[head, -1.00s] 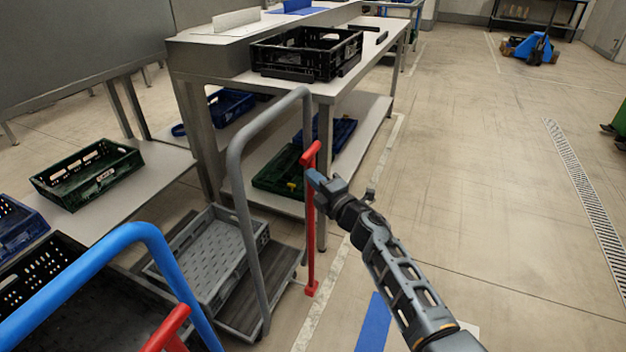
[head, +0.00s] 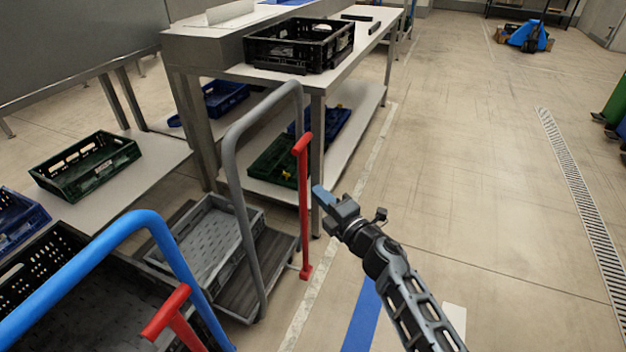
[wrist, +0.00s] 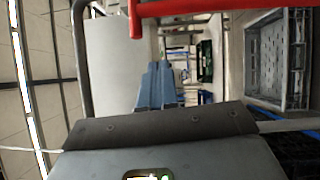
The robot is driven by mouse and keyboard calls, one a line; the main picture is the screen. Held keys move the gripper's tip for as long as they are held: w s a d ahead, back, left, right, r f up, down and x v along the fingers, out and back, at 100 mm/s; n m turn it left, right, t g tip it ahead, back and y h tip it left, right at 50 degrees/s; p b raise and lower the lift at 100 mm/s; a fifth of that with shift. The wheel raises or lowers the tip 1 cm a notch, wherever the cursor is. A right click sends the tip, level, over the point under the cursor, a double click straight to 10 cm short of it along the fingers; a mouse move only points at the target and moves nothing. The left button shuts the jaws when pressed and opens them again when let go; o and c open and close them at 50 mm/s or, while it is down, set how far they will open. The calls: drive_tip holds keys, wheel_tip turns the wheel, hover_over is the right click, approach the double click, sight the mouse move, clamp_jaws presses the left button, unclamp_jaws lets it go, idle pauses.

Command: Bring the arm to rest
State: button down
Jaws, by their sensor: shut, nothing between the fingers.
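My gripper (head: 322,196) is in the middle of the head view, shut and empty. Its blue fingers point up and left, just right of a red upright bar (head: 303,205), and I see a small gap of floor or table leg between them. My arm runs from there down to the lower right edge, over the open floor. In the wrist view, the closed blue fingers (wrist: 159,86) are at the centre, with a red bar (wrist: 180,8) crossing above them.
A grey trolley handle (head: 233,170) and a grey crate (head: 205,245) stand left of the gripper. A blue handle (head: 90,255) is nearer. A black crate (head: 325,60) sits on the steel table behind. Floor to the right is clear up to the drain (head: 583,205).

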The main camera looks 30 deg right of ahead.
drive_tip(key=shift+s, duration=0.8)
drive_tip(key=s+a+r+m+p, duration=0.1)
drive_tip(key=s+a+m+p, duration=0.15)
drive_tip(key=s, duration=0.65)
drive_tip(key=s+a+r+m+g+h+p, duration=0.15)
drive_tip(key=s+a+m, duration=0.25)
drive_tip(key=s, duration=0.4)
drive_tip(key=s+a+r+m+t+p, duration=0.1)
drive_tip(key=s+a+r+m, duration=0.2)
drive_tip(key=s, duration=0.6)
drive_tip(key=s+r+m+g+p, duration=0.1)
drive_tip(key=s+r+m, duration=0.4)
drive_tip(key=s, duration=0.5)
drive_tip(key=s+r+m+g+p, duration=0.2)
drive_tip(key=s+r+m, duration=0.3)
drive_tip(key=s+r, duration=0.5)
drive_tip(key=shift+a+r+p, duration=0.15)
drive_tip(key=shift+p, duration=0.5)
